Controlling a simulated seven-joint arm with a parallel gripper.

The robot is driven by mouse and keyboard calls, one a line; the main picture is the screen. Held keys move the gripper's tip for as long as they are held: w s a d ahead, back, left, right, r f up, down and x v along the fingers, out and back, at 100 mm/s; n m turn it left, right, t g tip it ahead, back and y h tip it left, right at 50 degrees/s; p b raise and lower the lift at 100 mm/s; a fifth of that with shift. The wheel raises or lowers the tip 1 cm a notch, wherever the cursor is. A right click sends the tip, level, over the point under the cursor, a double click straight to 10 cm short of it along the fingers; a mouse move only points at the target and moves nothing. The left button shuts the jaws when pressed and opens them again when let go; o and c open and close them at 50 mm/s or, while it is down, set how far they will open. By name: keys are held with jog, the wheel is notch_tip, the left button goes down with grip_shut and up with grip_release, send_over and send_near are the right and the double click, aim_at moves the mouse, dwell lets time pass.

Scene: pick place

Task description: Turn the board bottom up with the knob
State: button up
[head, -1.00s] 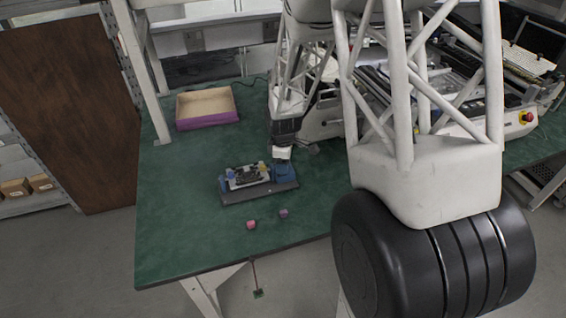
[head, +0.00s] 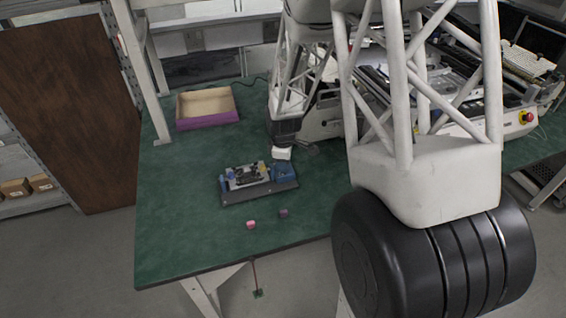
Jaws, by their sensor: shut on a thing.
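A small fixture (head: 259,191) with a dark base stands on the green table, left of my arm. A board (head: 247,175) with dark and light parts sits in it; which face is up is too small to tell. A blue block (head: 285,172) is at the fixture's right end. My gripper (head: 281,154) is shut at the far right side of the fixture, just behind the blue block. The knob cannot be made out; what the jaws hold is hidden by the gripper and the small scale.
A pink cube (head: 251,225) and a dark cube (head: 283,213) lie in front of the fixture. An open purple-sided box (head: 207,119) stands at the back left. Machinery (head: 460,90) fills the right. The table's left front is clear (head: 180,220).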

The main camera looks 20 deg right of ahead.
jog(key=shift+m, duration=0.4)
jog(key=m, duration=1.2)
jog(key=shift+m, duration=0.3)
jog(key=m, duration=0.4)
